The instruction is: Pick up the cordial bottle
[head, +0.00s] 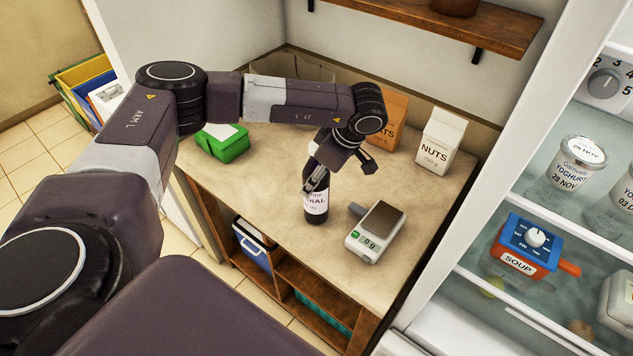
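The cordial bottle (316,214) stands upright on the wooden counter (290,240). It is dark with a white label that reads "DIAL" in part. My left gripper (340,176) is at the bottle's upper part, with its fingers spread apart. One finger crosses in front of the bottle's upper label and the other is off to the right. The gripper hides much of the bottle's top, and I cannot tell whether a finger touches it. My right gripper is not in view.
A kitchen scale (376,232) reading "0 g" stands close to the right of the bottle. A nuts carton (441,141) and an orange oats box (392,112) stand behind. A green box (222,141) is at left. An open fridge (470,200) bounds the right side.

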